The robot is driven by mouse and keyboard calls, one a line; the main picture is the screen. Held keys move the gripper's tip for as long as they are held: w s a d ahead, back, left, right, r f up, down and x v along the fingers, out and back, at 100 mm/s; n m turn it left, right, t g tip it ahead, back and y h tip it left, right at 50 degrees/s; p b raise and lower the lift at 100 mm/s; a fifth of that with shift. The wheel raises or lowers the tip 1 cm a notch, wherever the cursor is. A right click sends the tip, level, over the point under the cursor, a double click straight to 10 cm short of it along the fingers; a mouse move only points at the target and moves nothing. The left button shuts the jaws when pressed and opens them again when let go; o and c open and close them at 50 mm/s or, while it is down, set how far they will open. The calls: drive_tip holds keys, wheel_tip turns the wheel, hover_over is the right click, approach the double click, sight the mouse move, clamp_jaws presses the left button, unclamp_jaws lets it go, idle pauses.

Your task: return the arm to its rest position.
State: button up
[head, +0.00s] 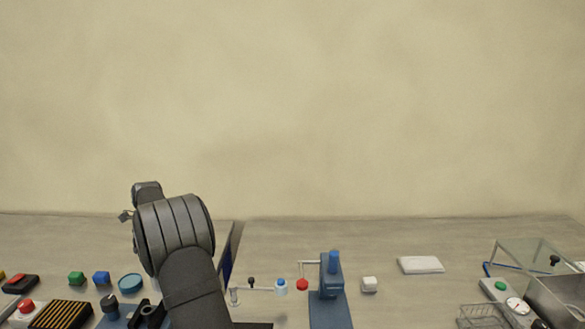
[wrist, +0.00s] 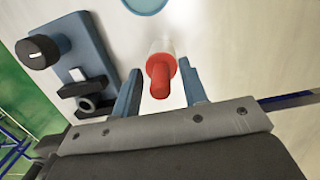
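My gripper (wrist: 161,68) shows in the wrist view with its two blue-grey fingers spread apart. A red-topped cylinder (wrist: 160,76) with a pale, cloudy base stands between the fingers in the picture. Gaps show on both sides of it, and I cannot tell its depth relative to the fingertips. In the head view my dark arm rises from the bottom, left of centre, above the bench (head: 400,235). The fingers are not clearly visible there.
A blue plate (wrist: 85,62) with a black knob (wrist: 38,51) and black clamp lies left of the fingers. Clear bench lies behind.

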wheel_tip(320, 180, up, 12)
drive_tip(key=d, duration=0.2)
drive_tip(key=f, duration=0.4)
drive_tip(key=a+f, duration=0.1)
drive_tip(key=f, duration=0.4)
drive_tip(key=a+f, duration=0.1)
drive_tip(key=f, duration=0.3)
drive_tip(key=shift+f, duration=0.15)
wheel_tip(320, 180, up, 12)
drive_tip(key=shift+s+f, duration=0.1)
drive_tip(key=s+d+f, duration=0.2)
drive_tip(key=s, duration=0.5)
drive_tip(key=s+d+f, duration=0.1)
drive_tip(key=s+f, duration=0.1)
drive_tip(key=s, duration=0.5)
drive_tip(key=shift+s+d+f, duration=0.15)
drive_tip(key=shift+d+f, duration=0.1)
drive_tip(key=shift+d, duration=0.1)
